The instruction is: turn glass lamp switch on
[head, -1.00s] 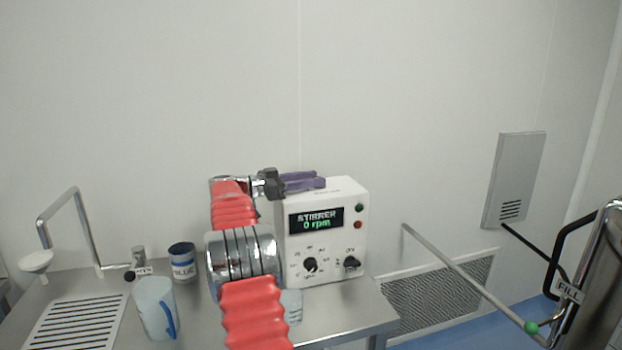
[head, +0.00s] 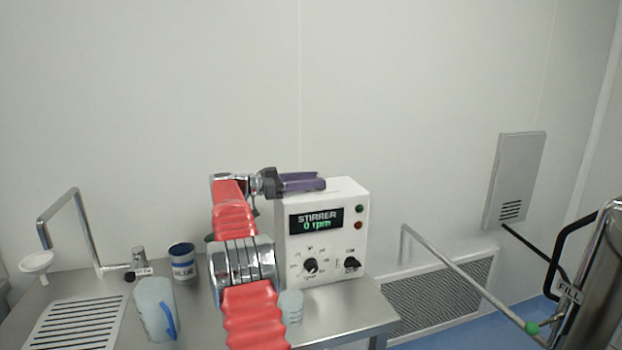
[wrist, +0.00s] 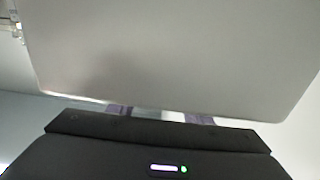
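No switch marked as a glass lamp switch can be made out in either view. My gripper (head: 322,182) has purple fingers and is above the top left of the white stirrer box (head: 352,215) in the head view, pointing right. In the wrist view two purple finger parts (wrist: 116,110) (wrist: 200,119) show with a gap between them, so it looks open, with nothing seen held. A large plain grey surface (wrist: 170,50) fills most of the wrist view and hides the fingertips; I cannot tell what it is.
The stirrer box reads 0 rpm and has two black knobs (head: 310,265) (head: 352,264). A jug (head: 153,308), a blue-labelled cup (head: 183,263) and a small beaker (head: 291,306) stand on the steel table (head: 345,322). A vessel with a FILL handle (head: 570,292) is at right.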

